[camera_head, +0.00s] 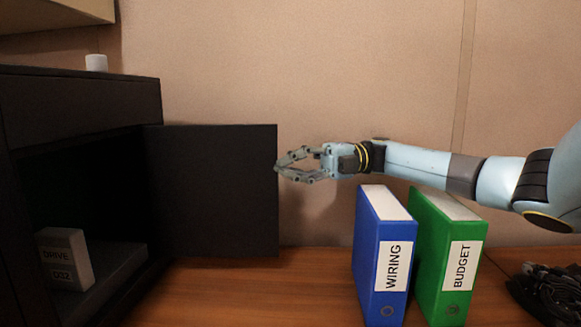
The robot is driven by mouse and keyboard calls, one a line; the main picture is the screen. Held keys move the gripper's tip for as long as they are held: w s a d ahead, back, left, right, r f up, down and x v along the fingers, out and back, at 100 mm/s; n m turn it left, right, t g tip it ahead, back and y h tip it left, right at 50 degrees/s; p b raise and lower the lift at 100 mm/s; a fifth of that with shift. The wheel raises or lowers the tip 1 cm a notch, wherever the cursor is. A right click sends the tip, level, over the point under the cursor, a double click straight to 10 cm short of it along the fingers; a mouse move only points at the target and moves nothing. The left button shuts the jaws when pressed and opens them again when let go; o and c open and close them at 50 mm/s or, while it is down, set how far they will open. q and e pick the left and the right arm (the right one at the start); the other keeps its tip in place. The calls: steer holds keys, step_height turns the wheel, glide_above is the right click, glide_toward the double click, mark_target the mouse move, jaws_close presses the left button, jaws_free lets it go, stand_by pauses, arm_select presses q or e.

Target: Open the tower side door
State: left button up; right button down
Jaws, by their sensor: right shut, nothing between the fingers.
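The black tower (85,98) stands at the left of the head view. Its side door (215,190) is swung out to the right, and the dark inside of the tower shows. My right gripper (281,172) is at the free right edge of the door, with its fingertips touching or very near it. The fingers are shut with nothing between them. My right arm comes in from the right. My left gripper is not in view.
A light box labelled DRIVE (65,260) stands inside the tower. A blue WIRING binder (385,265) and a green BUDGET binder (447,265) stand below my right arm. Dark cables (545,290) lie at the right. A small white object (96,62) is on the tower.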

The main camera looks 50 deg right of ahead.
step_height(320, 180, up, 10)
stand_by(0.4)
